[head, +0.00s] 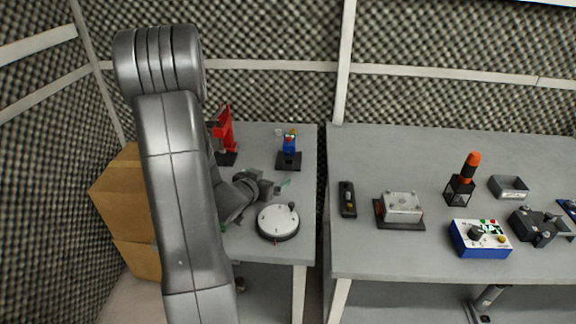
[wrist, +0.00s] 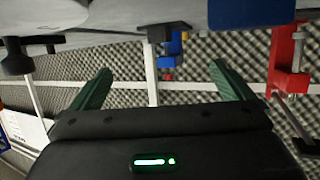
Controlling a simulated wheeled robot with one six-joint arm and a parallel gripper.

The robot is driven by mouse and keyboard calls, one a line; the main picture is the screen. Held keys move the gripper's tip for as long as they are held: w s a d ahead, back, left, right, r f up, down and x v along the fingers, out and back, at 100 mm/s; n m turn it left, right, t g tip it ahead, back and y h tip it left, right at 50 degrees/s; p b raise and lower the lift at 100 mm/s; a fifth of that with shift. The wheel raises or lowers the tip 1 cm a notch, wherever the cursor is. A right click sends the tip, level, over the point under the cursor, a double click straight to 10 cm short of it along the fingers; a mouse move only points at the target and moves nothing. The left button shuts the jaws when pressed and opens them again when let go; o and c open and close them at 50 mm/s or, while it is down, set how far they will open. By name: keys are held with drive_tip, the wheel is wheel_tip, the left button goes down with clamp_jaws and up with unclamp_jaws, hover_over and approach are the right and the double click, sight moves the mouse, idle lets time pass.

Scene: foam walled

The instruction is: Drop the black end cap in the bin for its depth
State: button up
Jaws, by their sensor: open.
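I cannot pick out the black end cap for certain in either view. A small open grey bin (head: 509,187) stands toward the back of the right table; I cannot tell whether it is the bin meant. My gripper (head: 283,186) is over the left table, behind the round white dial. In the wrist view my gripper (wrist: 160,70) has its two green fingers wide apart, with nothing seen held between them. A blue device on a black base (head: 290,150) stands beyond my gripper; the wrist view shows it between the fingers, upside down (wrist: 172,48).
A red stand (head: 223,130) is at the back of the left table, and the white dial with a black knob (head: 278,221) is at its front. The right table (head: 380,255) holds a metal block fixture (head: 403,207), an orange-topped tool (head: 468,168) and a blue control box (head: 480,240).

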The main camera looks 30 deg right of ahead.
drive_tip(key=p+v, duration=0.2)
drive_tip(key=v, duration=0.8)
